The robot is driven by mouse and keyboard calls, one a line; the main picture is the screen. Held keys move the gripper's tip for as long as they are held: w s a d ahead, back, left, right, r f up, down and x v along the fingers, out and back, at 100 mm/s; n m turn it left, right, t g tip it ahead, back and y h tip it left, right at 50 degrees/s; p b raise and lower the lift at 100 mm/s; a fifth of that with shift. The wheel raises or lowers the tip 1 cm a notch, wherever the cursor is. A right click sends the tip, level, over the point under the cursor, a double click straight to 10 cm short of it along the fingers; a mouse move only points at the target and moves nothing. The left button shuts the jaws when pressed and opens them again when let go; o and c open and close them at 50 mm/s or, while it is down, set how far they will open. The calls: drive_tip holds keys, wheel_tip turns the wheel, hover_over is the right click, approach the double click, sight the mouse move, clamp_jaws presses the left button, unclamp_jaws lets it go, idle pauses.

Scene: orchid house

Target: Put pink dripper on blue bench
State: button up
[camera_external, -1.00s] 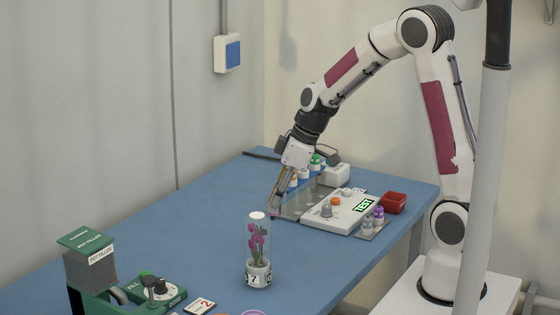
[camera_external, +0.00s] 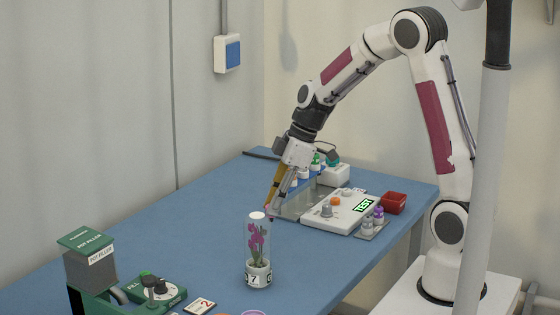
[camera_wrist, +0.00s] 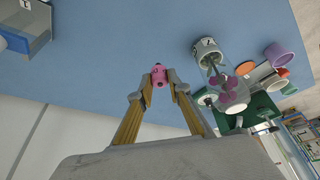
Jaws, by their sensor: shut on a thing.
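The pink dripper (camera_wrist: 158,75) sits between the fingertips of my gripper (camera_wrist: 160,82) in the wrist view, and the jaws are shut on it. In the external view my gripper (camera_external: 271,209) points down over the blue bench (camera_external: 180,222), behind the clear orchid tube. The dripper is too small there to make out well. The blue bench top (camera_wrist: 110,45) also fills the middle of the wrist view. I cannot tell whether the dripper touches the bench.
The clear tube with a pink orchid (camera_external: 258,250) stands in front of my gripper. A white test device (camera_external: 335,210), a red bin (camera_external: 393,203) and small bottles are to the right. A green pot filler (camera_external: 95,260) stands front left. The bench's left middle is clear.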

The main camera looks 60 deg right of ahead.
drive_tip(key=shift+f, duration=3.15)
drive_tip(key=shift+f, duration=1.85)
drive_tip(key=o, duration=0.8)
drive_tip(key=shift+f, duration=0.15)
drive_tip(key=shift+r, duration=0.2)
drive_tip(key=shift+v, duration=6)
